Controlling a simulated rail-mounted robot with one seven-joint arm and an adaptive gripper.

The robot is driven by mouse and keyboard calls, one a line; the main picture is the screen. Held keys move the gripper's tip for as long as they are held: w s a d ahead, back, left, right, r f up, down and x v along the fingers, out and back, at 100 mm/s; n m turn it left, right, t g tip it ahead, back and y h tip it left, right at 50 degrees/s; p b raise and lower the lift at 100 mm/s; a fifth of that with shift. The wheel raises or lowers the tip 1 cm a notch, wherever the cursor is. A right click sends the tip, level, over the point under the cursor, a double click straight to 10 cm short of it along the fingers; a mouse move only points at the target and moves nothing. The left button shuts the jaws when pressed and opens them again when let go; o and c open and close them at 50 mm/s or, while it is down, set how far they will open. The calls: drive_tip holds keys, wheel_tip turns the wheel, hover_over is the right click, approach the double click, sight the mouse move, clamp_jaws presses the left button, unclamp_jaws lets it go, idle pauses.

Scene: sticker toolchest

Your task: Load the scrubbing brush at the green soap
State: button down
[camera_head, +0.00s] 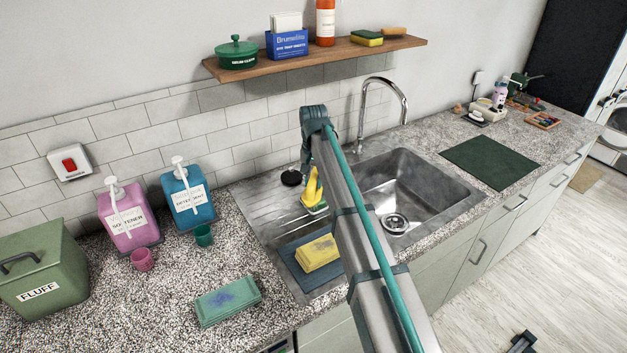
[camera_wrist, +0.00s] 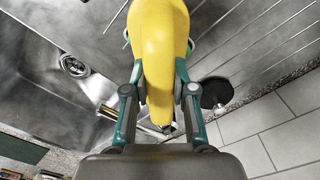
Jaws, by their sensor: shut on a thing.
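The scrubbing brush (camera_head: 313,192) has a yellow handle and a green-and-white lower part. It is over the ribbed drainboard left of the sink basin; I cannot tell whether it touches the steel. My gripper (camera_wrist: 157,80) is shut on the yellow handle (camera_wrist: 158,35), which fills the middle of the wrist view. The brush's lower end is out of the wrist view. The green soap (camera_head: 228,301), a teal-green block with a bluish patch on top, lies on the speckled counter at the front, left of and nearer than the brush.
A yellow block (camera_head: 318,252) sits on a dark blue mat (camera_head: 298,277) before the drainboard. Pink (camera_head: 128,217) and blue (camera_head: 188,197) pump bottles with small cups stand at left. A tall tap (camera_head: 392,84) rises behind the basin. A black plug (camera_head: 291,178) lies near the wall.

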drive_tip(key=shift+r+p, duration=1.95)
drive_tip(key=shift+r, duration=1.55)
